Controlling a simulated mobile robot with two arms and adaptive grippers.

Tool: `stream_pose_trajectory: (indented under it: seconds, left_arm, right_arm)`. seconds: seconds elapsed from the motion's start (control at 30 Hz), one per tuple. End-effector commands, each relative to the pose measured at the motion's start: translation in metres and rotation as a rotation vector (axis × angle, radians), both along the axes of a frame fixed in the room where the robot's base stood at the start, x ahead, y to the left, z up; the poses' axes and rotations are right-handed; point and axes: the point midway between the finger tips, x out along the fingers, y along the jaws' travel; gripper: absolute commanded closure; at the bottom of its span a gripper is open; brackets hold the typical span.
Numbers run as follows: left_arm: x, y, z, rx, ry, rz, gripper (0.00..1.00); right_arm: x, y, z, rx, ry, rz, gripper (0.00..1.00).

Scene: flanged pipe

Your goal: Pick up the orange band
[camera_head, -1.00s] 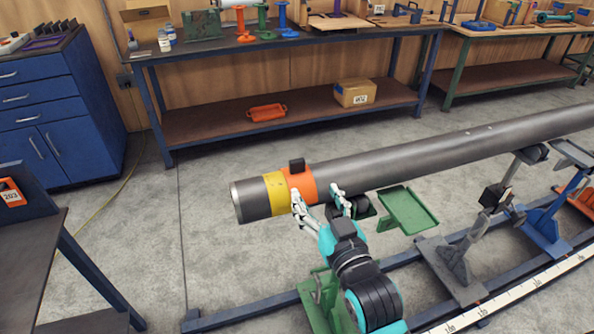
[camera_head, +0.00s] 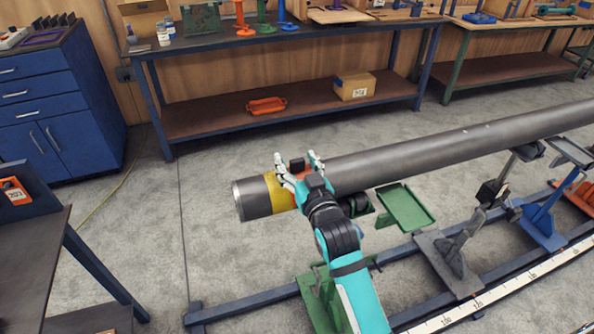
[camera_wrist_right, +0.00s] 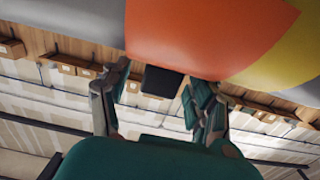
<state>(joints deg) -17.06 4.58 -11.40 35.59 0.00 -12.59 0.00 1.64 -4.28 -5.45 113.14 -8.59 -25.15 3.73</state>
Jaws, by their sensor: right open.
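The orange band (camera_head: 300,191) sits around the grey pipe (camera_head: 430,150) near its left end and is mostly hidden behind my right gripper. In the right wrist view the orange band (camera_wrist_right: 195,38) fills the top middle. A black block (camera_head: 297,164) stands out from the band; it also shows in the wrist view (camera_wrist_right: 162,81). My right gripper (camera_head: 298,160) is open at the band, with one finger on either side of the black block. I cannot tell whether the fingers touch it. My left gripper is not in view.
A yellow band (camera_head: 279,193) lies beside the orange one, nearer the pipe's end. Pipe stands, including a green tray (camera_head: 406,207), rise from the blue rail (camera_head: 245,313). A workbench (camera_head: 290,45) stands behind.

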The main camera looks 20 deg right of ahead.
Motion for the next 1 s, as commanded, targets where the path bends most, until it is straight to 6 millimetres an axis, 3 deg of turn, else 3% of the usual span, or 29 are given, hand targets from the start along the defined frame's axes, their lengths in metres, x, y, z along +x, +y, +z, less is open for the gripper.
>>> stream_pose_trajectory:
  seconds: [0.1, 0.57, 0.83, 1.0]
  left_arm:
    - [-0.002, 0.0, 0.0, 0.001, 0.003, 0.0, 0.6]
    - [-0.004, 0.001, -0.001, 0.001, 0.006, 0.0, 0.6]
    - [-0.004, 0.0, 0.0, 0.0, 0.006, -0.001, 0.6]
    - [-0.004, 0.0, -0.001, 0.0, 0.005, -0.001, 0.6]
  right_arm:
    - [0.0, 0.0, 0.0, 0.0, 0.0, 0.0, 0.4]
    - [-0.001, 0.0, 0.0, -0.001, 0.0, 0.0, 1.0]
    - [0.0, 0.0, 0.002, -0.001, -0.002, 0.0, 1.0]
    - [0.0, 0.0, 0.024, -0.001, -0.007, 0.0, 1.0]
